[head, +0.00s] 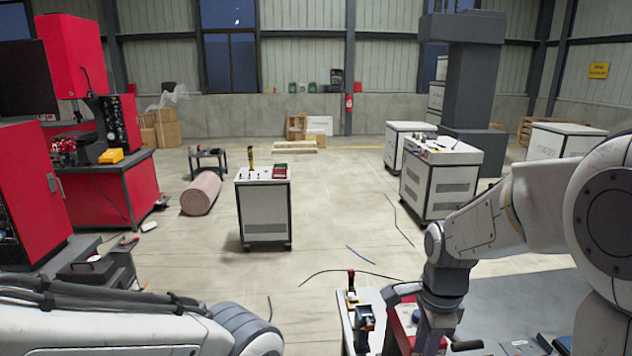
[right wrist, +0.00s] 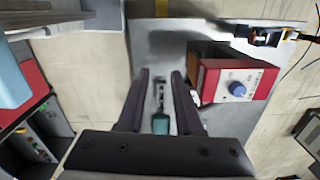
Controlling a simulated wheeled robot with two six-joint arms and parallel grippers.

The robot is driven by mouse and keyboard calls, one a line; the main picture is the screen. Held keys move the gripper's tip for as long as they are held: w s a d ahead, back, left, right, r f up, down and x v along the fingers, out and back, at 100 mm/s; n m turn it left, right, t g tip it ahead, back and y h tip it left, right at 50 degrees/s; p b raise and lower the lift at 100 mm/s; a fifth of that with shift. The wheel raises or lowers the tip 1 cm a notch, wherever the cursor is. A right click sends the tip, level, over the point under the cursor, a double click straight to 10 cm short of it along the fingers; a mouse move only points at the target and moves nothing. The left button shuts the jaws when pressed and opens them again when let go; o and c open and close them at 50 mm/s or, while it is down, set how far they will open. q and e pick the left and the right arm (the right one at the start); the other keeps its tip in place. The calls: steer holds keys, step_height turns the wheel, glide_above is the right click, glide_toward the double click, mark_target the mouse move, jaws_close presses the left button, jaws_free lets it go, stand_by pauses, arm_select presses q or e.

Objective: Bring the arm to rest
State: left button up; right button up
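My right arm (head: 485,225) reaches in from the right and bends down over the near cart in the head view. In the right wrist view my right gripper (right wrist: 162,76) points down at the cart, its two dark fingers apart, with no object clearly held. A small teal-ended item (right wrist: 160,124) shows in the gap, below the fingers. My left arm (head: 120,325) lies along the bottom left of the head view; its gripper is out of frame.
A red box with a blue knob (right wrist: 236,84) sits on the near cart, close beside the right finger. The cart (head: 347,322) also bears upright tools (head: 364,325). A white cabinet (head: 264,205) and red machines (head: 105,190) stand farther off. Open floor (head: 320,240) lies between.

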arm_select(q)
step_height(320, 180, down, 13)
steer(key=b, duration=1.1)
steer(key=shift+f, duration=0.15)
arm_select(e)
steer(key=s+a+f+n, duration=0.6)
steer(key=s+n, duration=0.3)
steer(key=n, duration=0.4)
steer(key=s+a+f+n, duration=0.6)
steer(key=s+a+n, duration=0.2)
steer(key=n, duration=0.4)
steer(key=shift+s+a+n+y, duration=0.15)
steer(key=shift+s+n+y, duration=0.25)
steer(key=shift+s, duration=0.45)
